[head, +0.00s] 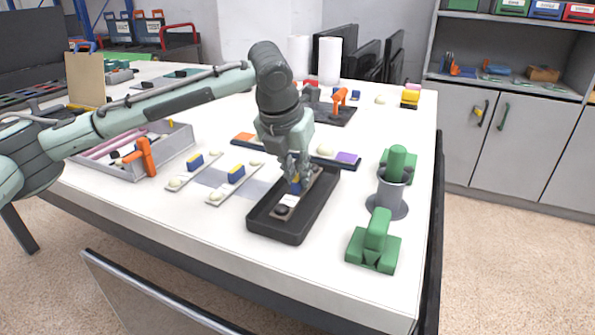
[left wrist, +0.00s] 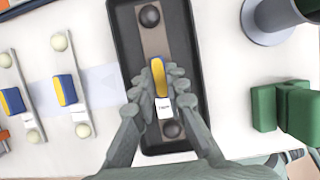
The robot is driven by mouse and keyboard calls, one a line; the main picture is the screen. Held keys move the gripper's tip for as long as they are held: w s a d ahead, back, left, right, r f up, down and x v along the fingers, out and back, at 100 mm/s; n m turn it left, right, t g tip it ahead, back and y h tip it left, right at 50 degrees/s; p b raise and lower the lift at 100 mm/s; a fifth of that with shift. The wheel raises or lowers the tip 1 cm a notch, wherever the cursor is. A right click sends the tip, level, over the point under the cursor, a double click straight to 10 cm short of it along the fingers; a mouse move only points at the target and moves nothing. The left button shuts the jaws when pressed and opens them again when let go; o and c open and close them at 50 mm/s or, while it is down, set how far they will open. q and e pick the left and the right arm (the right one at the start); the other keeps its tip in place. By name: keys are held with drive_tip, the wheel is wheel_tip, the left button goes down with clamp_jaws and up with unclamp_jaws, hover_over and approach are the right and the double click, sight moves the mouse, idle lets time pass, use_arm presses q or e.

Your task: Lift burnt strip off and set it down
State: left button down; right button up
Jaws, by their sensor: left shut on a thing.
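The burnt strip (head: 292,199) is a narrow greyish-brown bar with a dark, blackened knob at its near end.
Two pale strips with similar blocks (head: 192,169) (head: 236,182) lie left of the tray. A grey cup with a green handle (head: 391,190) and a green block tool (head: 374,247) stand to the right. A grey bin (head: 170,160) is at left. The table's front edge is near the tray.

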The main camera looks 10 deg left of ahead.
use_arm(q)
drive_tip(key=shift+f, duration=0.15)
use_arm(e)
drive_tip(key=shift+w, duration=0.15)
use_arm(q)
drive_tip(key=shift+f, duration=0.4)
use_arm(e)
drive_tip(key=shift+w+r, duration=0.15)
drive_tip(key=shift+w, duration=0.25)
use_arm(q)
drive_tip(key=shift+f, duration=0.35)
use_arm(e)
drive_tip(key=shift+s, duration=0.1)
use_arm(q)
drive_tip(key=c, duration=1.5)
unclamp_jaws()
drive_tip(key=shift+o, duration=0.2)
drive_tip(key=shift+r, duration=0.1)
drive_tip(key=v, duration=1.1)
drive_tip(key=shift+s+r, duration=0.2)
drive_tip(key=shift+r, duration=0.15)
use_arm(e)
drive_tip(key=shift+s+a, duration=0.1)
drive_tip(key=shift+s, duration=0.15)
